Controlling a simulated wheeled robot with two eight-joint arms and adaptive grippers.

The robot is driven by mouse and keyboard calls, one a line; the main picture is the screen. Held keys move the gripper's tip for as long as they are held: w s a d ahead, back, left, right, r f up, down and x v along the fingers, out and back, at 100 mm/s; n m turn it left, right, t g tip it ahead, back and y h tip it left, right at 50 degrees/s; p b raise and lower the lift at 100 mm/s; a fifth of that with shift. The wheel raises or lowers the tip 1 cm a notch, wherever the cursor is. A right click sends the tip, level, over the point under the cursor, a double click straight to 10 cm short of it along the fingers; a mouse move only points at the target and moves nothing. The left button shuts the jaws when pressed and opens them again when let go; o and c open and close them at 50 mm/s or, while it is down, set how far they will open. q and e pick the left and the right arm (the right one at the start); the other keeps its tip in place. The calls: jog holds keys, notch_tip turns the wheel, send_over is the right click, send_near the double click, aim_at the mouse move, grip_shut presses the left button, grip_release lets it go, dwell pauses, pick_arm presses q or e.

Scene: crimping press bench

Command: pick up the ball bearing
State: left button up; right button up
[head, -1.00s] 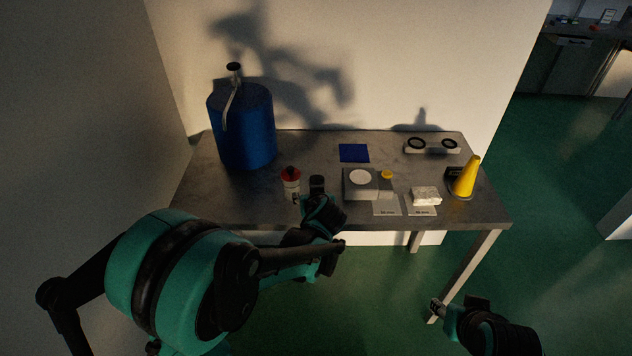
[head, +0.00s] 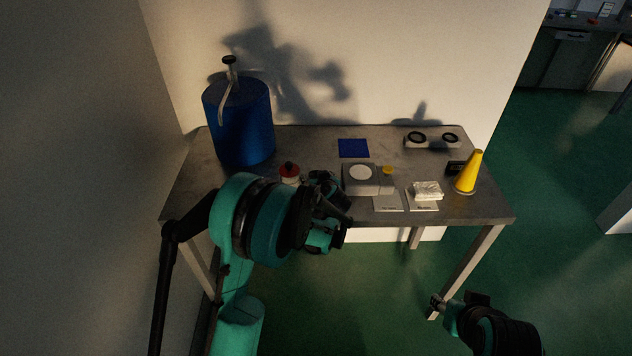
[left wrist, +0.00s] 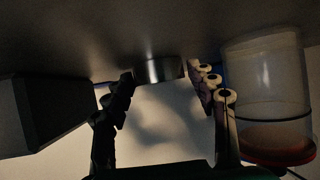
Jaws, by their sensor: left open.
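The ball bearing (left wrist: 159,70), a short shiny metal cylinder, sits on the grey table top in the left wrist view, which shows the table upside down. My left gripper (left wrist: 163,80) is open, with one finger on each side of the bearing near the fingertips. Gaps show on both sides, so it is not gripped. In the head view my left gripper (head: 325,187) is low over the front of the table, and the bearing is hidden by it and the arm. My right gripper (head: 437,304) hangs off the table at lower right, too small to read its jaws.
A clear jar with a red lid (left wrist: 268,90) stands close beside my left gripper, also in the head view (head: 289,172). A grey boxy device (head: 360,180) stands on the other side. A blue drum (head: 240,125), yellow cone (head: 468,172) and two-ring stand (head: 432,142) are farther off.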

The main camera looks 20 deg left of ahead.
pick_arm(q)
jog(key=shift+c, duration=1.1)
jog(key=c, duration=0.9)
jog(key=shift+o, duration=0.2)
